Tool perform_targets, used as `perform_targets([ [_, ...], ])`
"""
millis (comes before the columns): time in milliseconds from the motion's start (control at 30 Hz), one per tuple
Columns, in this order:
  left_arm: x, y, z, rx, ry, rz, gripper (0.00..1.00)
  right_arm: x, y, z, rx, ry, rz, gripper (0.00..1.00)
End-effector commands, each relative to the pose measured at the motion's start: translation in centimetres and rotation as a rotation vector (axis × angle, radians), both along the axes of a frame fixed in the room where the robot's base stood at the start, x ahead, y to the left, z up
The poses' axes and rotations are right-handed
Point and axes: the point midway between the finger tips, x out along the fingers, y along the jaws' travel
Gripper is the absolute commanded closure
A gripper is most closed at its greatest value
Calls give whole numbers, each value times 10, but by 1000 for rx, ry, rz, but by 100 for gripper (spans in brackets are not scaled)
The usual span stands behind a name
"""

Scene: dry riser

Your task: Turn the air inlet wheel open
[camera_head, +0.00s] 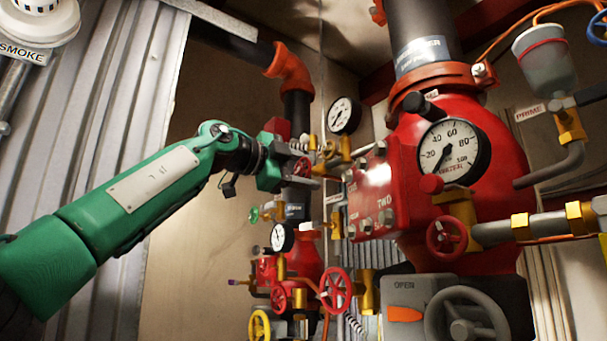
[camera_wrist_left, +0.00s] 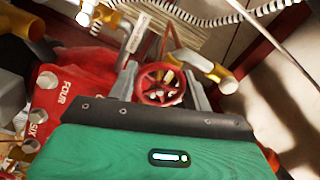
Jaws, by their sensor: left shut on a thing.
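A small red handwheel with spokes (camera_wrist_left: 160,84) sits between the two grey fingers of my left gripper in the left wrist view. My left gripper (camera_wrist_left: 160,88) is shut on this wheel. In the head view my green left arm comes in from the left, and my left gripper (camera_head: 305,168) is at the wheel (camera_head: 301,167), left of the big red valve body. The fingers partly hide the wheel there. I cannot read a label naming it as the air inlet. My right gripper is in neither view.
The big red valve body (camera_head: 455,125) with a pressure gauge (camera_head: 453,151) stands at the right. Another gauge (camera_head: 344,116) is close behind my gripper. Several red, yellow and green handwheels sit below. A grey wheel (camera_head: 467,319) is at the bottom right. Corrugated metal lines the left wall.

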Motion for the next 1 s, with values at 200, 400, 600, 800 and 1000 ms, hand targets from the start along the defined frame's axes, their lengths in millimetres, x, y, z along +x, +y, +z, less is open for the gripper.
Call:
perform_targets([
  [200, 0, -3, -3, -77, 116, -3, 73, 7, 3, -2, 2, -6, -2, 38],
  [400, 0, -2, -2, -125, 181, -2, 73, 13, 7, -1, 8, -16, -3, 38],
  [600, 0, -2, -2, -146, 210, -2, 73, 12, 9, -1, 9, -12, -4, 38],
  [800, 0, -2, -2, -151, 216, -2, 73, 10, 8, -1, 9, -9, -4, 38],
  [1000, 0, -2, -2, -151, 216, -2, 73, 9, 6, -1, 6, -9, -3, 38],
])
